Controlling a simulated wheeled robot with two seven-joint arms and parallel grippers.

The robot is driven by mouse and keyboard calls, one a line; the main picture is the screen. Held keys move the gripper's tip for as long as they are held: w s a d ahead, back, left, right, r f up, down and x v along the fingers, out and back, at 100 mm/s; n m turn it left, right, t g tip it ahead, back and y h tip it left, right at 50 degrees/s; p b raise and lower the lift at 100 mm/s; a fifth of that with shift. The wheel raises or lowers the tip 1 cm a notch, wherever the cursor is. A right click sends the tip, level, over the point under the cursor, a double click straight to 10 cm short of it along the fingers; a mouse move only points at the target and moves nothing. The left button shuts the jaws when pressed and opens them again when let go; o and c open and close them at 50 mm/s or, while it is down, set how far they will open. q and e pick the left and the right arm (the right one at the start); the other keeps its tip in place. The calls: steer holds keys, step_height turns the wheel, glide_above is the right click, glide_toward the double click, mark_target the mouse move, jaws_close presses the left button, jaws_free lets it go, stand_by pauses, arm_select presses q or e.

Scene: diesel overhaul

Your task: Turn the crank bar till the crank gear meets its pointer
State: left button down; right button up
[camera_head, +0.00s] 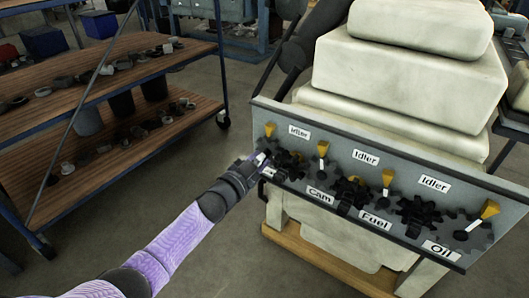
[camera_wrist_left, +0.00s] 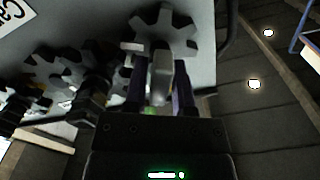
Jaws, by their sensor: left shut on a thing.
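My left gripper (camera_head: 262,165) reaches the left end of the grey gear panel (camera_head: 400,165). In the left wrist view its fingers (camera_wrist_left: 160,88) are shut on a short pale grey bar, the crank bar (camera_wrist_left: 161,68). A toothed gear (camera_wrist_left: 165,32), seemingly the crank gear, sits right behind the bar against the panel. In the head view the dark gear (camera_head: 290,161) beside the gripper is partly covered. A yellow pointer (camera_head: 270,130) stands above it at the panel's left corner. I cannot tell whether gear and pointer line up. My right gripper is not in view.
Further right are more dark gears (camera_head: 420,212), yellow pointers (camera_head: 387,180) and labels reading Idler, Cam, Fuel and Oil. A pale engine block (camera_head: 410,75) rises behind the panel. A wooden shelf cart (camera_head: 130,130) with small parts stands at left, with open floor between.

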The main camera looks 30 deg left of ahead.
arm_select(q)
steer(key=n+p, duration=0.1)
steer(key=n, duration=0.1)
steer(key=shift+r+n, duration=0.2)
steer(key=shift+n, duration=0.2)
steer(key=shift+f+n, duration=0.25)
steer(key=shift+n, duration=0.25)
steer(key=shift+r+n+p, duration=0.15)
steer(key=shift+n+p, duration=0.2)
steer(key=shift+n, duration=1.45)
steer(key=n, duration=0.5)
steer(key=shift+f+n, duration=0.2)
steer(key=shift+n, duration=1)
